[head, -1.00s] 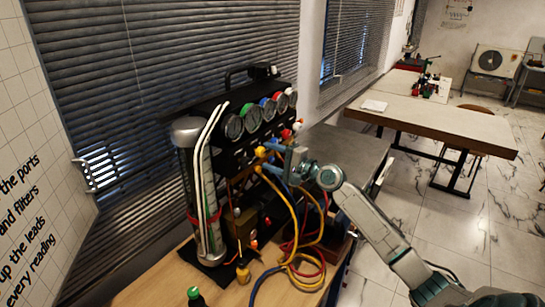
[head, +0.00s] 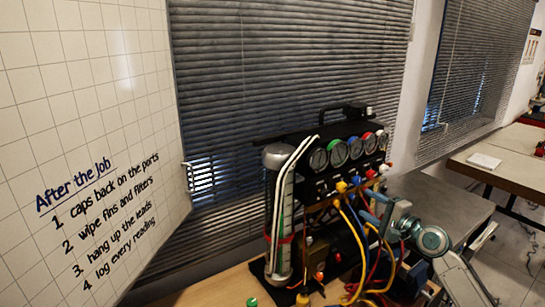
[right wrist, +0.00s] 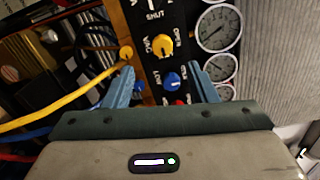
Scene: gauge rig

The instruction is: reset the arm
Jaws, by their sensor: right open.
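The gauge rig (head: 315,187) stands on the wooden bench, with a row of round gauges (head: 339,152) along its top front. My right gripper (head: 367,206) is open at the front of the rig, just below its knobs. In the right wrist view, the open fingers (right wrist: 162,88) are on either side of a blue knob (right wrist: 172,81), with nothing visibly gripped. A yellow knob (right wrist: 162,45) lies just beyond it, and a red knob (right wrist: 181,102) is partly hidden by the gripper body. Whether the fingers touch the panel is unclear. My left gripper is out of view.
Yellow, red and blue hoses (head: 352,240) hang in loops close below my right gripper. A clear cylinder (head: 279,215) stands at the rig's left. A green-capped bottle (head: 252,302) is at the bench front. A whiteboard (head: 90,110) with an "After the Job" list is at left.

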